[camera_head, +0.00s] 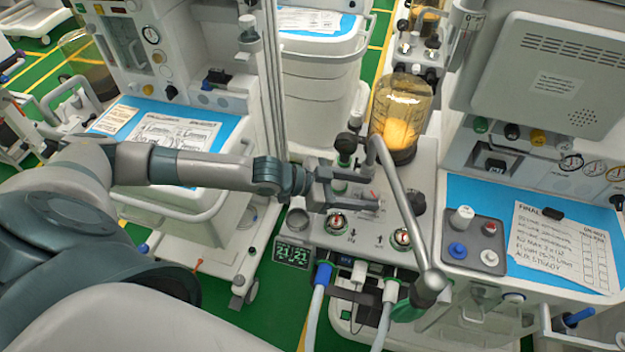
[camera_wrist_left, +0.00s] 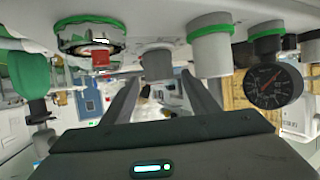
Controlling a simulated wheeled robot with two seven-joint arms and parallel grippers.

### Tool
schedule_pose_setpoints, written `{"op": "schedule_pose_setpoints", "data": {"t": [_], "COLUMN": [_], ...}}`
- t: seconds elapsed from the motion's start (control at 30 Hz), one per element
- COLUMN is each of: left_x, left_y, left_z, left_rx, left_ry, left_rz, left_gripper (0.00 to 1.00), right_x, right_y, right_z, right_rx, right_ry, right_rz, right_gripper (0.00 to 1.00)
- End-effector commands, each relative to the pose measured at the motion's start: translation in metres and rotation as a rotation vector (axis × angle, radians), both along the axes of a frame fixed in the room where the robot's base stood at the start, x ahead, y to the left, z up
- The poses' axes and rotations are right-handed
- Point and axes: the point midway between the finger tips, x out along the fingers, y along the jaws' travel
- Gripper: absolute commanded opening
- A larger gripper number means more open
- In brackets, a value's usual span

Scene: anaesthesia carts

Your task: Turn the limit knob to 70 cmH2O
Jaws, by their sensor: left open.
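My left gripper (camera_head: 362,195) reaches in from the left over the grey valve block (camera_head: 300,228) of the middle machine. Its jaws are open. In the left wrist view the two fingers (camera_wrist_left: 160,80) point at a grey cylindrical knob (camera_wrist_left: 157,63), which shows between their tips; whether they touch it I cannot tell. In the head view the gripper covers that area. No label marks the limit knob clearly, and I cannot read any cmH2O setting. A dark knob (camera_head: 417,203) stands right of the gripper. My right gripper is not in view.
Two clear-domed valves with red inside, left (camera_head: 336,223) and right (camera_head: 402,238), sit in front of the gripper. A grey metal arm (camera_head: 405,215) slants down on the right. A yellow canister (camera_head: 400,120) stands behind. A black round gauge (camera_wrist_left: 267,85) hangs in the wrist view.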

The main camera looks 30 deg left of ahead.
Motion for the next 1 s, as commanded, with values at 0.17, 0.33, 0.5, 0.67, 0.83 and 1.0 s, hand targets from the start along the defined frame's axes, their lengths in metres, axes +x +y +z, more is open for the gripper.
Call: {"op": "schedule_pose_setpoints", "data": {"t": [0.17, 0.33, 0.5, 0.67, 0.83, 1.0], "left_x": [-0.016, -0.032, -0.047, -0.061, -0.073, -0.082], "left_y": [0.022, 0.042, 0.061, 0.078, 0.094, 0.103], "left_z": [0.009, 0.019, 0.029, 0.04, 0.05, 0.055], "left_rx": [0.002, 0.003, 0.003, 0.002, 0.003, 0.001], "left_ry": [-0.001, 0.0, -0.001, -0.001, -0.002, -0.003], "left_rz": [0.001, 0.001, 0.001, 0.001, 0.002, 0.001], "left_gripper": [0.54, 0.54, 0.54, 0.54, 0.54, 0.54], "right_x": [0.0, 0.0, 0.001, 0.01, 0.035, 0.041], "right_y": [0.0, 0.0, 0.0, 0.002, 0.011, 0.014], "right_z": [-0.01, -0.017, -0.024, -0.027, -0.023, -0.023], "right_rx": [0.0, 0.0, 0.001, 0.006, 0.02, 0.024], "right_ry": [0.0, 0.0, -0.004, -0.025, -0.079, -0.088], "right_rz": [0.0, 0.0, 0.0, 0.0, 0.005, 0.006], "right_gripper": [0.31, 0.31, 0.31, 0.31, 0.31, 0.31]}}
